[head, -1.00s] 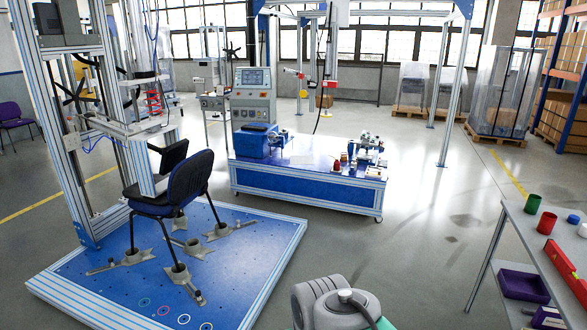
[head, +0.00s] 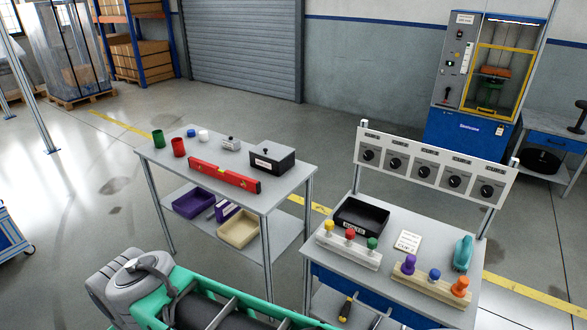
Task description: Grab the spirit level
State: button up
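The spirit level (head: 224,176) is a long red bar with pale vials. It lies along the front part of the grey table's top (head: 185,171), in the middle left of the head view. Several items stand behind it and a black box is near its right end. A grey and green part of my own arm shows at the bottom of the view, nearer than the table and apart from the level. My gripper's fingers are not in view.
Purple (head: 194,203) and beige (head: 239,229) bins sit on the lower shelf. A workbench (head: 400,215) with knobs stands right. Open floor lies left.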

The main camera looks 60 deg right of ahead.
aim_at(251, 185)
jog(key=z, duration=0.75)
jog(key=i, duration=1.65)
